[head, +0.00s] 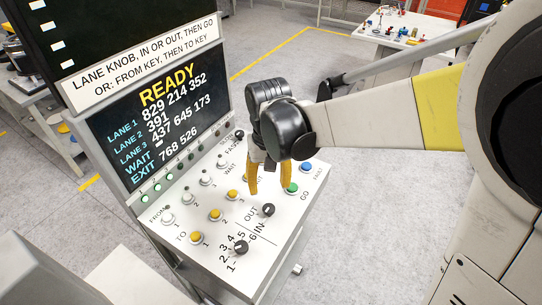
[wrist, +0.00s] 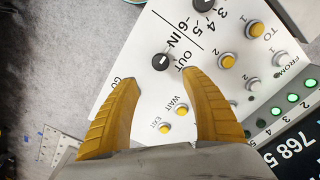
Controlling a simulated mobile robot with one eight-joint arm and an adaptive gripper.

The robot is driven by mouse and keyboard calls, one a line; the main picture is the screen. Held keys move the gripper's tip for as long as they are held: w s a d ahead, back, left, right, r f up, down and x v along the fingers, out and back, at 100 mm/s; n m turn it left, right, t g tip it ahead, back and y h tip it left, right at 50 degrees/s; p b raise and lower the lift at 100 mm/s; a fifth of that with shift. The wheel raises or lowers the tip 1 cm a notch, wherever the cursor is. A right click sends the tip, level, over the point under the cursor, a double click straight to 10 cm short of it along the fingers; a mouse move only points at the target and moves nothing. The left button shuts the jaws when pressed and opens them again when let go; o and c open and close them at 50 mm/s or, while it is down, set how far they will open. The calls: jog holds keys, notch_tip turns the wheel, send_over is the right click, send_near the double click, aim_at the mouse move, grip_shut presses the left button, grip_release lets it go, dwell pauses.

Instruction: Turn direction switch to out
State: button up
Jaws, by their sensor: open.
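The direction switch (head: 268,210) is a small black knob with a white mark, beside the OUT and IN labels on the sloped white panel. It also shows in the wrist view (wrist: 160,62), just beyond my fingertips; which label its mark points to is too small to tell. My gripper (head: 270,190) has two yellow fingers pointing down at the panel, spread apart and empty. In the wrist view my fingers (wrist: 160,77) stand either side of the line to the knob, with a gap to it. The lane knob (head: 241,247) sits nearer the panel's front edge.
The green GO button (head: 291,188) is close to my right finger, and the blue FAULT button (head: 306,167) lies behind it. Several yellow and white buttons (head: 215,215) fill the panel's left side. A screen (head: 160,120) reading READY rises behind. Open floor lies to the right.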

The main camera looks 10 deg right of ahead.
aim_at(269, 208)
notch_tip(269, 208, down, 11)
jog(key=b, duration=0.2)
jog(key=shift+a+r+b, duration=0.1)
jog(key=shift+r+b, duration=0.05)
jog(key=shift+b, duration=0.25)
grip_shut()
jog(key=shift+m, duration=0.3)
jog(key=m+b, duration=0.1)
jog(key=m, duration=0.4)
jog(key=m+b, duration=0.1)
jog(key=m, duration=0.5)
jog(key=shift+m, duration=0.3)
dwell(0.3)
